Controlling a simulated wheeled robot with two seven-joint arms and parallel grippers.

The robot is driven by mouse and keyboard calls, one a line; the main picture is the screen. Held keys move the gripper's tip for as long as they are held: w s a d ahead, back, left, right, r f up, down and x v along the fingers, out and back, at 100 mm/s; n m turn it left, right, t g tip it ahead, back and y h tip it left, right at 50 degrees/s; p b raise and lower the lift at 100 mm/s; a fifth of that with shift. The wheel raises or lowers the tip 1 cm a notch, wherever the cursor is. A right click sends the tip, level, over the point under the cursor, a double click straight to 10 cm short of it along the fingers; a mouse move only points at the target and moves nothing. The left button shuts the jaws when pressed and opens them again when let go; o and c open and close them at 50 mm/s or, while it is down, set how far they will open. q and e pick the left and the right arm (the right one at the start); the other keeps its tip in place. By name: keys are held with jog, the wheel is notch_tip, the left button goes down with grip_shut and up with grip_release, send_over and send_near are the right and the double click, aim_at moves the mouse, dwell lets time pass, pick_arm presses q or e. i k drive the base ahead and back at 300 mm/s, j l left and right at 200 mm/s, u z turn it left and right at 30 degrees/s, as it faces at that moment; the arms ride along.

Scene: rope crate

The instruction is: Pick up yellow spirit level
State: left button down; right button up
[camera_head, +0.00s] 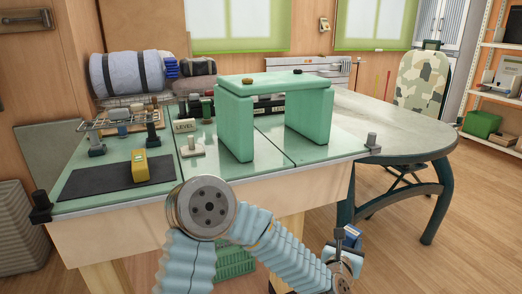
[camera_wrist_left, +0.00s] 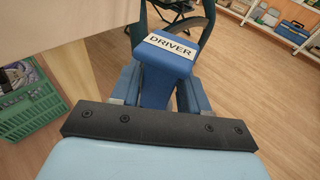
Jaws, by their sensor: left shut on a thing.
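A yellow block (camera_head: 139,166) stands on a dark mat (camera_head: 88,178) at the left of the green-topped table. I cannot tell for sure whether it is the spirit level. My left gripper (camera_head: 346,246) is low, off the table's front right side and well away from the yellow block. It is shut on a blue piece labelled DRIVER (camera_wrist_left: 171,50), which shows between the fingers in the left wrist view. My right gripper is not in view.
A green arch-like block (camera_head: 235,125) stands mid-table, with small items on top. A wire rack (camera_head: 120,120) and clamp-like posts stand at the left. A green crate (camera_head: 236,264) sits below the table. A round grey table (camera_head: 395,125) adjoins at right.

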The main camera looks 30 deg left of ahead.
aim_at(139, 167)
jog(key=k+j+z, duration=0.1)
jog(key=j, duration=0.3)
jog(key=k+j, duration=0.15)
jog(key=j, duration=0.25)
jog(key=k+j+z, duration=0.15)
jog(key=j, duration=0.25)
jog(key=k+j, duration=0.15)
jog(key=j, duration=0.25)
jog(key=k+j+z, duration=0.15)
jog(key=j, duration=0.25)
jog(key=k+j, duration=0.15)
jog(key=j, duration=0.25)
jog(key=z, duration=0.05)
